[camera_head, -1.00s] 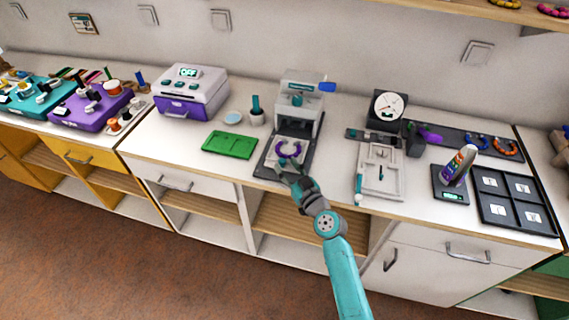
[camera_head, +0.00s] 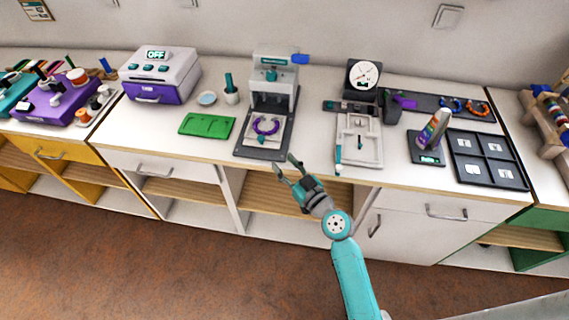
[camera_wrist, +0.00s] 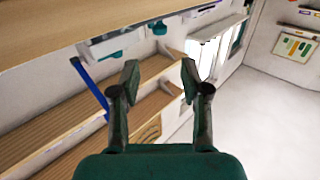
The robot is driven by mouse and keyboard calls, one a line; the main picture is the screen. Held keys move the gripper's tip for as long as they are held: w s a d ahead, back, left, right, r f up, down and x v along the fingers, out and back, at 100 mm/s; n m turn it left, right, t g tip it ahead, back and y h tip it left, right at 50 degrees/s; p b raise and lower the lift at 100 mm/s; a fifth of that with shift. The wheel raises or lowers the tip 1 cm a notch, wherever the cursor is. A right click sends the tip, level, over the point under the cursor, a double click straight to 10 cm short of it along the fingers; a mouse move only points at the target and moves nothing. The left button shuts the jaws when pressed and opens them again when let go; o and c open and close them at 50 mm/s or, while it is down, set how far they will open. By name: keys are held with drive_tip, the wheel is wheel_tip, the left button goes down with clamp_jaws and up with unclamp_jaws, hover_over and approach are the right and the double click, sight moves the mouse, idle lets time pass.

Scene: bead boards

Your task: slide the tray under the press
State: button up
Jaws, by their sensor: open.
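The press (camera_head: 272,76) is a grey and white stand with a teal part and a blue handle, on the counter in the head view. In front of it a light tray (camera_head: 256,139) sits on the press's dark base, with a purple bead ring (camera_head: 266,125) on it. The tray looks to be forward of the press head. My gripper (camera_head: 285,168) is open and empty, in front of the counter's edge, to the right of the tray and apart from it. The wrist view also shows my gripper (camera_wrist: 158,78) with fingers spread and nothing between them.
A green board (camera_head: 207,126) lies left of the press. A white frame fixture (camera_head: 359,142) with a dial gauge (camera_head: 363,76) stands to its right. The counter's front edge and open wooden shelves (camera_head: 285,197) are close to my gripper.

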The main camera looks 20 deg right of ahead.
drive_tip(key=shift+a, duration=0.1)
drive_tip(key=c, duration=0.4)
drive_tip(key=shift+a+n, duration=0.25)
drive_tip(key=shift+n, duration=0.25)
clamp_jaws()
drive_tip(key=s+a+r+n+g+h, duration=0.15)
drive_tip(key=s+a+n+h, duration=0.35)
drive_tip(key=n, duration=0.9)
drive_tip(key=w, duration=0.4)
drive_tip(key=w+y, duration=0.1)
drive_tip(key=w, duration=0.4)
drive_tip(key=w+d+f+y, duration=0.1)
drive_tip(key=w, duration=0.3)
drive_tip(key=shift+w+t, duration=0.25)
drive_tip(key=shift+w+d, duration=0.25)
drive_tip(key=shift+w, duration=0.05)
